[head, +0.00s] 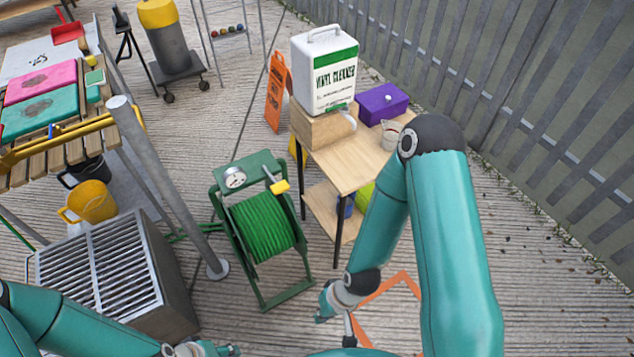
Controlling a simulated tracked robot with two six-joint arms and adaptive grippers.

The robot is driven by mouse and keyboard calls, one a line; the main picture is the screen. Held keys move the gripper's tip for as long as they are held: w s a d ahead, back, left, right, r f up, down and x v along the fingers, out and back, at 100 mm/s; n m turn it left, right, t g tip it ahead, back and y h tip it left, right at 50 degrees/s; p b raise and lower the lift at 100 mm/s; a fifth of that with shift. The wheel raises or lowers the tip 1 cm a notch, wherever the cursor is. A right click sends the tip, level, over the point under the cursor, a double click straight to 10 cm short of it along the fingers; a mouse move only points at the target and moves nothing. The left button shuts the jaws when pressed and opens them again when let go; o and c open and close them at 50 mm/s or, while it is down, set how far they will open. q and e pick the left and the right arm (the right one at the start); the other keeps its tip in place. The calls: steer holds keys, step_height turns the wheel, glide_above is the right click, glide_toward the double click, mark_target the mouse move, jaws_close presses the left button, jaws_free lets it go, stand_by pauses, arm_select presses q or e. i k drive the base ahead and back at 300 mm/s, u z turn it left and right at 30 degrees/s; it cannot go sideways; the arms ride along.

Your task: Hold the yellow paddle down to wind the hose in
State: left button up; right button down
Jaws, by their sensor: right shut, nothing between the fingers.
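The green hose reel (262,228) stands on the ground in the middle, with green hose wound on its drum. The yellow paddle (280,187) sits at the top right of its frame, on a short lever. A round dial (234,177) is at the top left of the frame. My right gripper (322,314) hangs low, in front and to the right of the reel, apart from it and well below the paddle. It is shut and empty. My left gripper (229,350) shows only partly at the bottom edge, so its fingers cannot be made out.
A wooden table (345,165) with a vinyl cleaner can (323,72) and a purple box (382,103) stands right of the reel. A grey slatted unit (105,275) and a metal post (165,180) stand to the left. Orange floor marking (400,277) lies near my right gripper.

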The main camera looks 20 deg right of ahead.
mark_target(277, 188)
steer(key=u, duration=0.3)
steer(key=i, duration=0.9)
steer(key=z, duration=0.2)
